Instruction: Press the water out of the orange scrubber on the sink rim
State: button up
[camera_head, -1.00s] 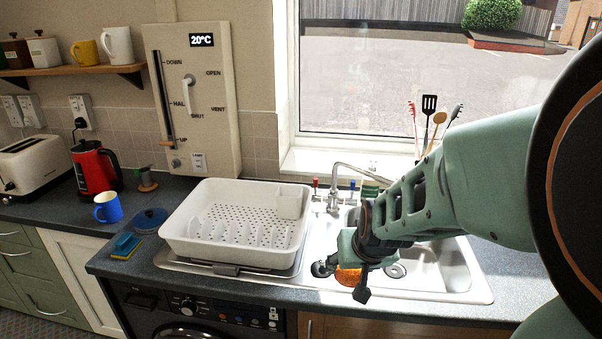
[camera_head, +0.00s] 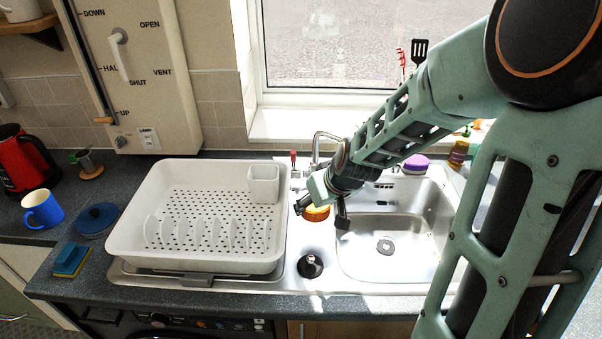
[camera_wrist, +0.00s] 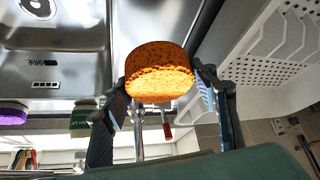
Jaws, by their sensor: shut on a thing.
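My gripper (camera_head: 321,215) is shut on the orange scrubber (camera_head: 316,213), which sits between its two fingers. In the wrist view, the porous orange scrubber (camera_wrist: 159,72) is gripped from both sides by the dark fingers (camera_wrist: 165,95). The steel sink rim (camera_head: 322,284) runs around the bowl (camera_head: 385,225) and under the white rack. The scrubber is over the left side of the sink near the tap; whether it touches the metal I cannot tell. No water is visible on it.
A white dish rack (camera_head: 200,255) stands left of the gripper. The tap (camera_head: 316,150) rises behind. A dark plug (camera_head: 310,266) lies on the rim in front. A purple scrubber (camera_head: 416,163) and a soap bottle (camera_head: 460,150) stand at the back right. The bowl is empty.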

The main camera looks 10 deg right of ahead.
aim_at(309, 226)
jog(key=shift+w+f+n+y, duration=0.25)
jog(key=shift+w+f+n, duration=0.15)
jog(key=shift+f, duration=0.3)
jog(key=shift+w+f+n+y, duration=0.25)
jog(key=shift+f+n, duration=0.15)
jog(key=shift+f, duration=0.3)
notch_tip(309, 226, down, 5)
jog(key=b, duration=0.4)
jog(key=shift+r, duration=0.1)
jog(key=shift+o, duration=1.4)
jog(key=c, duration=0.5)
jog(key=shift+f+b, duration=0.4)
jog(key=shift+f, duration=0.1)
jog(key=shift+c, duration=0.2)
jog(key=shift+s+f, duration=0.1)
jog(key=shift+f, duration=0.05)
